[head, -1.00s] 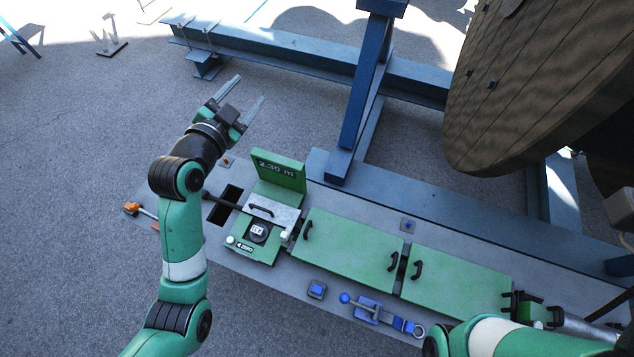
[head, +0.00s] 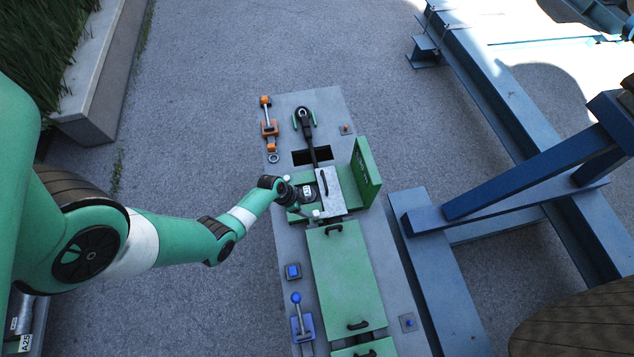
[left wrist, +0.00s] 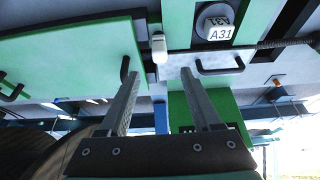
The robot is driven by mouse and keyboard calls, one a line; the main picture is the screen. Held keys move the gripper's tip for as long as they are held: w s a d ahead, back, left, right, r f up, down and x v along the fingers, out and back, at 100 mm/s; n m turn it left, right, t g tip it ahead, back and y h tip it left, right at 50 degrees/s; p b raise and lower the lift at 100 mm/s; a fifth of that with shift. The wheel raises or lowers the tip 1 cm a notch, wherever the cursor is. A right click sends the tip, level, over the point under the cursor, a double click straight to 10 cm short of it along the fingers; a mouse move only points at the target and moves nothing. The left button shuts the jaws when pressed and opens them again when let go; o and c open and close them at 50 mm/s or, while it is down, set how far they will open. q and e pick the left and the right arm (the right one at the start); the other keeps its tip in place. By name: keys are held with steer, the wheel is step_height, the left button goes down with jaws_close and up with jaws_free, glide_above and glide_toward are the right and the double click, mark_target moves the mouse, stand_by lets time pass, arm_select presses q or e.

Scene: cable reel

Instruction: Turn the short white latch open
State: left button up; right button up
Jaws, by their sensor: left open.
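The short white latch (head: 316,213) sits at the corner between the pale metal plate (head: 338,203) and the large green lid (head: 345,270). In the left wrist view the latch (left wrist: 159,46) is upright, just beyond my fingertips and between their lines. My left gripper (left wrist: 160,73) is open, with nothing between its two grey fingers; I see no contact with the latch. In the head view my left wrist hangs over the green counter unit and the fingers are hard to make out. My right gripper is not in view.
The raised green display panel (head: 366,174) stands beside the plate. Black handles rise from the plate and lid (head: 333,227). An orange clamp (head: 268,128), blue button (head: 292,271) and blue lever (head: 297,300) line the bench edge. Blue beams (head: 520,180) stand to the right.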

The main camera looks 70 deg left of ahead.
mark_target(315, 213)
arm_select(q)
steer(key=b+x, duration=0.7)
steer(key=x, duration=0.2)
steer(key=shift+w+f+b, duration=0.15)
steer(key=shift+f+b, duration=0.2)
steer(key=shift+b, duration=0.05)
steer(key=shift+w+f, duration=0.2)
jaws_close()
